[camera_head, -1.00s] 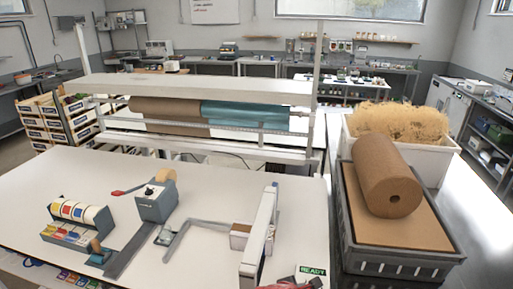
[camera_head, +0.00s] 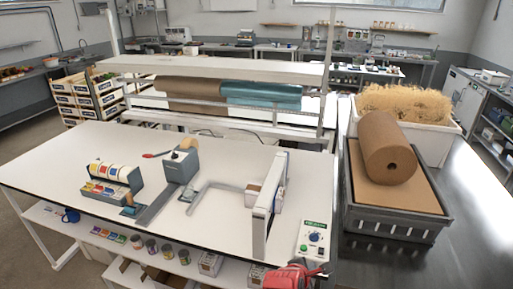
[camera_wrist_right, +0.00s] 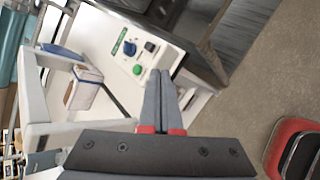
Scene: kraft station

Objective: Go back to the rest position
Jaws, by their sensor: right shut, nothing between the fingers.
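My right gripper (camera_head: 294,275) shows as a red and dark shape at the bottom of the head view, at the table's front edge. In the right wrist view its two grey fingers (camera_wrist_right: 160,78) lie together, shut and empty. They point toward the control panel (camera_wrist_right: 142,50) with a green button and a blue knob. The same panel (camera_head: 313,239) stands at the table's front right corner in the head view. My left gripper is in neither view.
The white table (camera_head: 70,170) carries a label dispenser (camera_head: 113,180), a grey device (camera_head: 180,166) and an upright white frame (camera_head: 264,212) beside a small box. A shelf below holds jars and cards. On the right, a grey crate (camera_head: 397,226) holds a brown roll (camera_head: 385,145).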

